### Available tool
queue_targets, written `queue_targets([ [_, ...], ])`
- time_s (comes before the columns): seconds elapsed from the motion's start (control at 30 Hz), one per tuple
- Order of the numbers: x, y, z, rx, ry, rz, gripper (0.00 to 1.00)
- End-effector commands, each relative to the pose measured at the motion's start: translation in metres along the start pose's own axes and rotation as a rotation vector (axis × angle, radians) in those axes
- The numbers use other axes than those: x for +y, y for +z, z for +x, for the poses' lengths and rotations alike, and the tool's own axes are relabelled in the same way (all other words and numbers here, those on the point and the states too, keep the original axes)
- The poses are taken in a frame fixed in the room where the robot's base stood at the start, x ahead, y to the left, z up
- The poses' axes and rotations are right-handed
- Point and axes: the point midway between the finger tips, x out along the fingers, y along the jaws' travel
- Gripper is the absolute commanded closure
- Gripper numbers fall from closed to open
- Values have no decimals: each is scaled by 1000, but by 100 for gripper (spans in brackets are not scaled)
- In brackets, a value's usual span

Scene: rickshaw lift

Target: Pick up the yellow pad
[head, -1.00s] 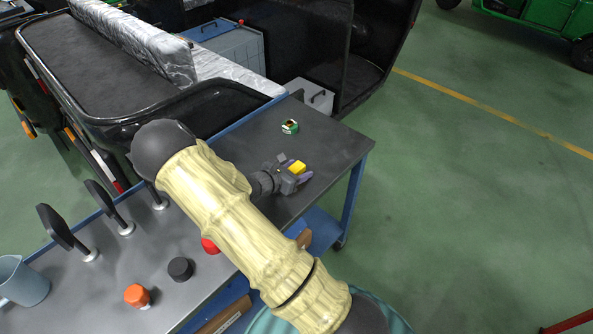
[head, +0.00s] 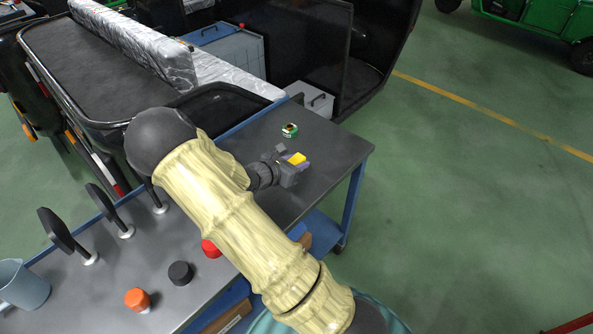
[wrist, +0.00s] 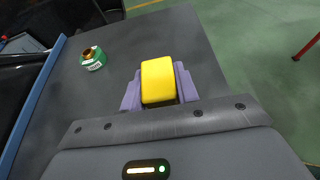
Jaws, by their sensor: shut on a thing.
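The yellow pad (wrist: 158,80) is a small rounded block between the two purple fingers of my gripper (wrist: 159,88) in the wrist view. The gripper is shut on it, with a finger against each side. In the head view the yellow pad (head: 298,159) shows at the end of my gripper (head: 293,166), over the right end of the grey table (head: 335,150). I cannot tell whether the pad is clear of the table top. Its underside is hidden.
A green and white roll (head: 290,130) stands on the table beyond the gripper. A black vehicle (head: 105,75) stands behind.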

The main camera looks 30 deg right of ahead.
Motion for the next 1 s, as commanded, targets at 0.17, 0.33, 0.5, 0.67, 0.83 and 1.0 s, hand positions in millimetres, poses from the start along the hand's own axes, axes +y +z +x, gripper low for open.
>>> queue_targets([
  [0.17, 0, 47, -20, 1, 2, 8, 95],
  [0.33, 0, 87, -37, 1, 3, 6, 95],
  [0.5, 0, 113, -47, 0, 1, 3, 95],
  [0.67, -1, 121, -50, 0, -1, 0, 95],
  [0.83, 0, 122, -50, 0, -1, 0, 95],
  [1.0, 0, 122, -50, 0, -1, 0, 95],
])
